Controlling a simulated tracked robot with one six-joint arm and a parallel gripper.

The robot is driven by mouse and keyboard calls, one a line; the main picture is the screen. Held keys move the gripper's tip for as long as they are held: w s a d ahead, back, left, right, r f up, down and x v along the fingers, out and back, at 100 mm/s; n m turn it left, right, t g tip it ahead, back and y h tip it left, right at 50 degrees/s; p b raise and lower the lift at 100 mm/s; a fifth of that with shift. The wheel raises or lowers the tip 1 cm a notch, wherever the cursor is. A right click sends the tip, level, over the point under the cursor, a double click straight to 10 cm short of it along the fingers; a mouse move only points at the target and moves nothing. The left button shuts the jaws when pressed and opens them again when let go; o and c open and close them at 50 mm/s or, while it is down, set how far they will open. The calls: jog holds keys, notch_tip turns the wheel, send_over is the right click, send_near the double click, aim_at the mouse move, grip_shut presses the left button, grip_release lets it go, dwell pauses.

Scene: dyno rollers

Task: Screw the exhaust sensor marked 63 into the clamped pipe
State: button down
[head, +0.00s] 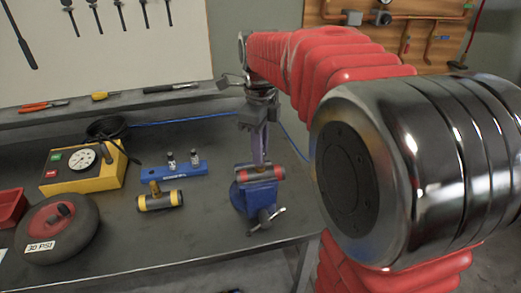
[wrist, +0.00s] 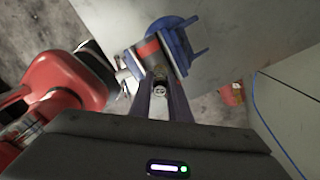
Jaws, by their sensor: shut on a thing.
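My gripper (head: 259,158) points down over the bench, its fingertips right at the clamped pipe. In the wrist view the fingers (wrist: 160,84) are shut on a small metal exhaust sensor (wrist: 159,90); its marking cannot be read. The clamped pipe (head: 267,174), dark with red bands, lies in the blue vise (head: 262,196). It also shows in the wrist view (wrist: 149,49), just beyond the fingertips. The fingers hide the pipe's opening, so I cannot tell whether the sensor touches it or sits in it.
A blue rack (head: 185,173) holds two more sensors. Left of the vise lie a loose yellow-banded pipe (head: 158,201), a yellow gauge box (head: 83,171) and a wheel (head: 57,228). A blue cable (head: 185,120) runs behind. The bench front between pipe and vise is clear.

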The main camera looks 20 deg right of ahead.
jog(key=shift+s, duration=0.1)
jog(key=c, duration=1.6)
grip_release()
jog(key=shift+o, duration=0.2)
jog(key=shift+r, duration=0.1)
notch_tip(320, 180, up, 14)
jog(key=shift+f, duration=0.2)
jog(key=shift+c, duration=0.3)
